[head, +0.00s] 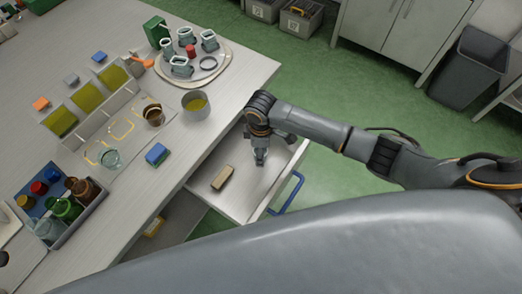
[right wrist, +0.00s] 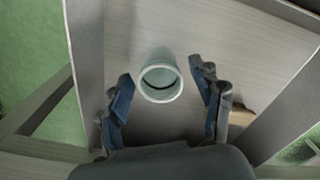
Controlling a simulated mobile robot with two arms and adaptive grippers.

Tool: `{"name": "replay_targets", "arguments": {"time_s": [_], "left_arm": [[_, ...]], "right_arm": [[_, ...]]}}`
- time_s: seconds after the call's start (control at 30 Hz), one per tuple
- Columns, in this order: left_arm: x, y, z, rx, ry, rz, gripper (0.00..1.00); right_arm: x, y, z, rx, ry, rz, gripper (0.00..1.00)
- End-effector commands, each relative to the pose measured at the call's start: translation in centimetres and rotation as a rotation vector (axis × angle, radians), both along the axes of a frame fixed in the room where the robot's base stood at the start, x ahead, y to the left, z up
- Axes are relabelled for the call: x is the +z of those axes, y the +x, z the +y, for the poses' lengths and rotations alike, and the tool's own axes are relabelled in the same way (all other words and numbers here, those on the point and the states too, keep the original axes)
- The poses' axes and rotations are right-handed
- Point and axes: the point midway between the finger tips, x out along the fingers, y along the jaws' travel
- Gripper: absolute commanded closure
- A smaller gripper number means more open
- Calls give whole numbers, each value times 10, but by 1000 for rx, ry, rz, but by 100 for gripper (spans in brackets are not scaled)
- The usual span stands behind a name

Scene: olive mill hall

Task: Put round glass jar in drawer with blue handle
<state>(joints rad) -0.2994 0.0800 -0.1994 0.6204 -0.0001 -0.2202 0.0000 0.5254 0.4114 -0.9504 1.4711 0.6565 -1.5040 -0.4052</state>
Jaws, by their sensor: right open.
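The drawer with the blue handle (head: 287,194) is pulled open, and its bare floor shows (head: 239,200). My right gripper (head: 261,156) is inside the drawer's outline, pointing down. In the right wrist view, a pale round glass jar (right wrist: 161,86) is in the drawer with its round mouth facing the camera. My right gripper (right wrist: 161,70) is open, with one finger on each side of the jar and gaps between them. In the head view the jar is mostly hidden by the gripper. I cannot tell whether it touches the drawer floor. My left gripper is not in view.
A tan block (head: 222,177) lies in the drawer, left of the gripper. The worktop holds a clear glass (head: 110,159), a brown jar (head: 153,115), a blue block (head: 157,154), a metal cup (head: 196,102), a round tray (head: 222,55) and a crate of bottles (head: 77,226).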

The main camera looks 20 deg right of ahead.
Motion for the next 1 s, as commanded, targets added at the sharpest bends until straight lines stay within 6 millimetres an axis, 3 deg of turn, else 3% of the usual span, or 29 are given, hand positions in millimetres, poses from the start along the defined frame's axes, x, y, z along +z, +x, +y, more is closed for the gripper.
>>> {"name": "replay_targets", "arguments": {"time_s": [0.3,0.5,0.67,1.0], "left_arm": [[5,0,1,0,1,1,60],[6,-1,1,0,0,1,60],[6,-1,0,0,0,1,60],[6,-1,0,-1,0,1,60]], "right_arm": [[69,2,1,2,3,-4,35],[99,1,1,1,1,-2,35],[109,0,0,1,0,-1,35],[109,0,1,0,2,0,35]]}}
